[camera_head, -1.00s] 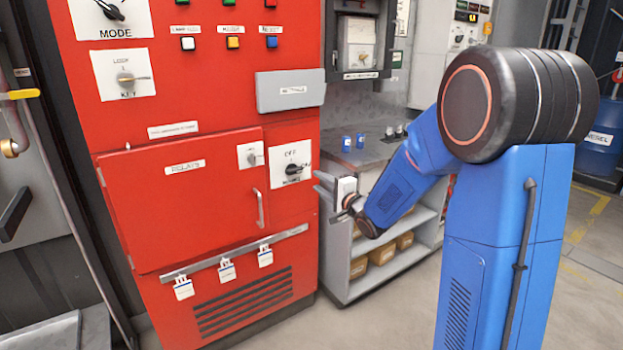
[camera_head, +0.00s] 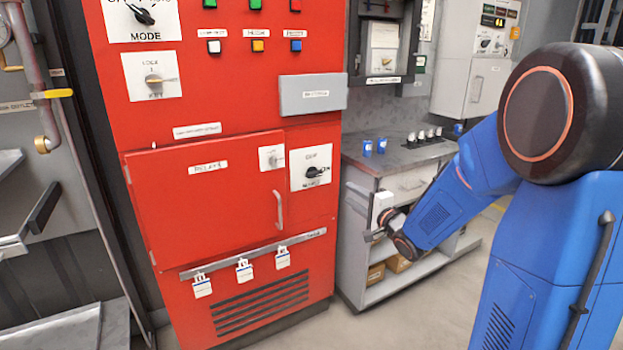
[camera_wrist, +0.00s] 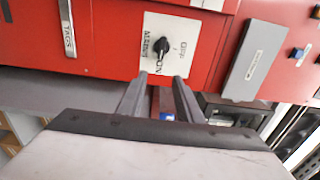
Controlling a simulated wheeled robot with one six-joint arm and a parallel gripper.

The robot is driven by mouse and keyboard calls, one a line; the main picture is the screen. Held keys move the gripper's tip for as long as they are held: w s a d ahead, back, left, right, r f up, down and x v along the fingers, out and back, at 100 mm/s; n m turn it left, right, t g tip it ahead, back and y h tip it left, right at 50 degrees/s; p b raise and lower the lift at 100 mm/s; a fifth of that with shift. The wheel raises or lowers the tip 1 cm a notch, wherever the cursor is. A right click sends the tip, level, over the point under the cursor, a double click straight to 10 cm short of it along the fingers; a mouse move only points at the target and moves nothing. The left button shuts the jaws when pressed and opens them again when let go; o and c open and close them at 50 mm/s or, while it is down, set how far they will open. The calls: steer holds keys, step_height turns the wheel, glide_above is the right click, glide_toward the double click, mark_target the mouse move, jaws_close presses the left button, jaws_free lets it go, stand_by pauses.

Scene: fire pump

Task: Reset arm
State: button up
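My gripper (camera_head: 362,213) is at the end of my blue arm, in front of the grey workbench and just right of the red control cabinet (camera_head: 225,215). In the wrist view, its two dark fingers (camera_wrist: 160,98) stand apart with nothing held between them. Beyond the fingertips is the OFF/ON selector knob (camera_wrist: 161,47) on its white plate; this knob also shows in the head view (camera_head: 314,172). The fingers appear clear of the knob.
A grey box (camera_head: 313,93) sticks out of the cabinet front. The relays door (camera_head: 207,205) is closed, with several white tags hanging below it. The workbench (camera_head: 400,158) holds blue cups (camera_head: 381,145) and has shelves with boxes underneath. Open floor lies in front.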

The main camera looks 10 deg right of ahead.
steer(key=s+d+n+g+h, duration=0.2)
steer(key=s+n+g+h, duration=0.1)
steer(key=s, duration=0.4)
steer(key=s+d+n+g+h, duration=0.2)
steer(key=s+n+h, duration=0.15)
steer(key=s, duration=0.35)
steer(key=s+a+f+n+g, duration=0.2)
steer(key=s+n+g, duration=0.1)
steer(key=s, duration=1)
steer(key=s+a+f+n+g, duration=0.1)
steer(key=s+a+n+g, duration=0.2)
steer(key=s, duration=1.1)
steer(key=shift+f+n+g+y, duration=0.4)
steer(key=shift+n+g, duration=0.3)
steer(key=shift+n, duration=0.25)
steer(key=shift+w+r, duration=0.1)
steer(key=shift+r, duration=0.05)
steer(key=shift+c, duration=0.4)
